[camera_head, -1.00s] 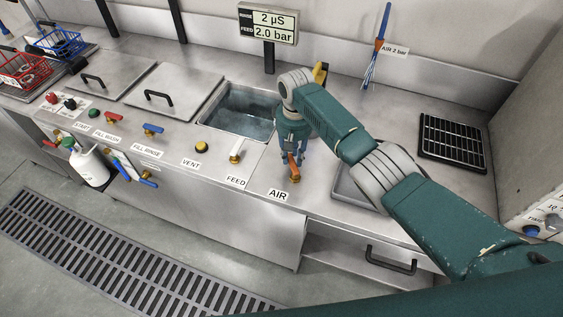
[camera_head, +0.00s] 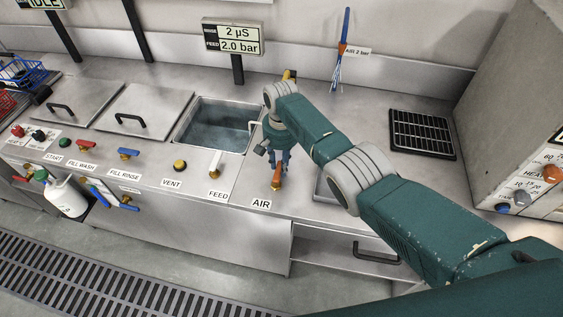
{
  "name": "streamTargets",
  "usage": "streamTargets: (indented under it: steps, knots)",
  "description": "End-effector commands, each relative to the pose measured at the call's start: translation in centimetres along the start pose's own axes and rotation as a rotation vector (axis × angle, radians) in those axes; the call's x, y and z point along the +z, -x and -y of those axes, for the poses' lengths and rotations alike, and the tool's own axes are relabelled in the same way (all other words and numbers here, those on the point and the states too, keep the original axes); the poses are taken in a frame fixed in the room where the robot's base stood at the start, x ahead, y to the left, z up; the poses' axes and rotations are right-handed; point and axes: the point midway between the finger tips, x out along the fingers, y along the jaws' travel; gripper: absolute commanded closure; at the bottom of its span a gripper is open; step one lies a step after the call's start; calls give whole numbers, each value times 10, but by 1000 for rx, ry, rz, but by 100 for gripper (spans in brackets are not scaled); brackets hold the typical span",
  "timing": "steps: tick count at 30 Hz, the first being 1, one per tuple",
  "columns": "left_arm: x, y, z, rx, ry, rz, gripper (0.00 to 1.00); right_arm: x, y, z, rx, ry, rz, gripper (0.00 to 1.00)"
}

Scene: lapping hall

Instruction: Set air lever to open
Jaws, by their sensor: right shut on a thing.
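The orange air lever (camera_head: 277,178) stands on the steel bench top behind the label AIR (camera_head: 261,203). Its near end and pivot show; its far end is hidden at my gripper's fingers. My right gripper (camera_head: 280,161) reaches down onto the lever from behind and is shut on it. The lever points roughly away from the bench front, towards the back. My teal right arm crosses from the lower right. My left gripper is not in view.
The white FEED lever (camera_head: 216,163) and yellow VENT button (camera_head: 180,165) are left of the air lever. An open water basin (camera_head: 215,125) lies behind them. A black grate (camera_head: 422,133) and a grey cabinet (camera_head: 510,110) are at right. A drawer handle (camera_head: 375,252) sticks out below.

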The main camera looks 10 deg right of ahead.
Motion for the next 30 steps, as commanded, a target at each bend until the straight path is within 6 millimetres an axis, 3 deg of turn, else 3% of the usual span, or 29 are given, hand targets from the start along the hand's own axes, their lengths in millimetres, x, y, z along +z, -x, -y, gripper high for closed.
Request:
streamTargets:
  steps: [14, 15, 18, 30]
  knots:
    - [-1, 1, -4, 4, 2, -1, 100, -4, 3, 1, -4, -17, -13, 100]
    - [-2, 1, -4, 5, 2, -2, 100, -4, 3, 1, -4, -17, -13, 70]
    - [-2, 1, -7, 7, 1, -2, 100, -4, 2, 0, -4, -16, -11, 54]
    - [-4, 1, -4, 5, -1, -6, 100, -2, 8, 1, -3, -13, -7, 54]
